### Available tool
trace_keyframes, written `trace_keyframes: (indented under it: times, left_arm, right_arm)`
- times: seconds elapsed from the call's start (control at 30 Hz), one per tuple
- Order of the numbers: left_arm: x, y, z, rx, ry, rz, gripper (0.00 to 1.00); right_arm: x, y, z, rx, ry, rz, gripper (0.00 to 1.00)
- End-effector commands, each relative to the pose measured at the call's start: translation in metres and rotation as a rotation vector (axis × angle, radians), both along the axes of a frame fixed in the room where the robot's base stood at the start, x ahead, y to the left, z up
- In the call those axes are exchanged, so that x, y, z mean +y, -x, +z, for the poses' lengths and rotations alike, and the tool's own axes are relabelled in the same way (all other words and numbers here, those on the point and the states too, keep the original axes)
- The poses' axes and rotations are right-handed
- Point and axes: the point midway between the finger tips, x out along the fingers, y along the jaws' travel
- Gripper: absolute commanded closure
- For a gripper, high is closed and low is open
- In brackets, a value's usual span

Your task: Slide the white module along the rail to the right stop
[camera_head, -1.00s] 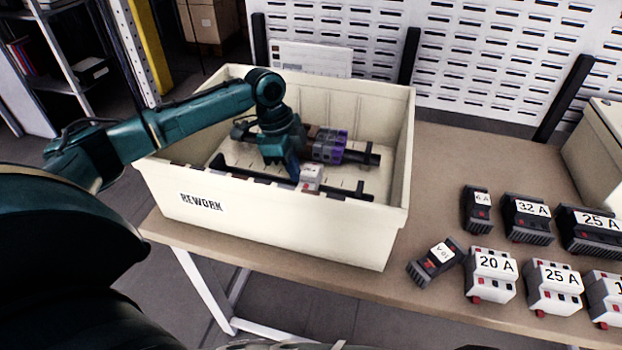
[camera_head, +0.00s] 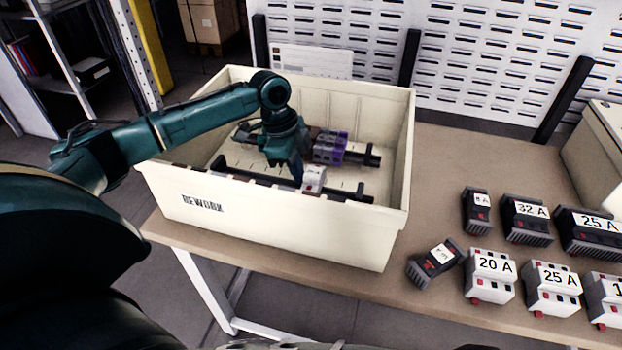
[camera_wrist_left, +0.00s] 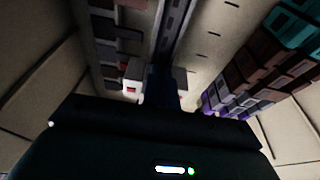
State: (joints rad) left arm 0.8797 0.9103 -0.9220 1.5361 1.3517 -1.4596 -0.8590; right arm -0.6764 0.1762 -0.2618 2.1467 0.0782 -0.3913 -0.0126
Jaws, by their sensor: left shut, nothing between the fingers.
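The white module (camera_head: 314,181) sits on the near dark rail (camera_head: 345,193) inside the cream REWORK box, left of the rail's right end (camera_head: 366,198). My left gripper (camera_head: 297,173) is shut and empty, pointing down at the module's left side; it seems to touch it. In the left wrist view the shut fingers (camera_wrist_left: 161,88) cover the middle of the white module (camera_wrist_left: 132,84), whose two ends show on either side. The rail (camera_wrist_left: 174,35) runs on beyond it. My right gripper is in neither view.
A second rail behind carries several purple and grey modules (camera_head: 328,147). The cream box (camera_head: 290,235) has high walls around the arm. On the table to the right stand several breakers, among them the 20 A one (camera_head: 490,275). The near rail is clear right of the white module.

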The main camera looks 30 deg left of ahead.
Motion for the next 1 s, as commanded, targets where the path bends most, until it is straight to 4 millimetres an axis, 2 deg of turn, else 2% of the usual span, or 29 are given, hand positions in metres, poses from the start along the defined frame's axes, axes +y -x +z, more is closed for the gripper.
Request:
trace_keyframes:
  times: [0.1,1.0]
  left_arm:
    - [-0.009,-0.001,0.001,0.0,0.007,-0.006,1.0]
    - [-0.045,-0.009,0.0,0.001,0.01,-0.006,1.0]
  right_arm:
    - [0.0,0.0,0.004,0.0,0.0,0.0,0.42]
    - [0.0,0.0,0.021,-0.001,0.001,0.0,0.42]
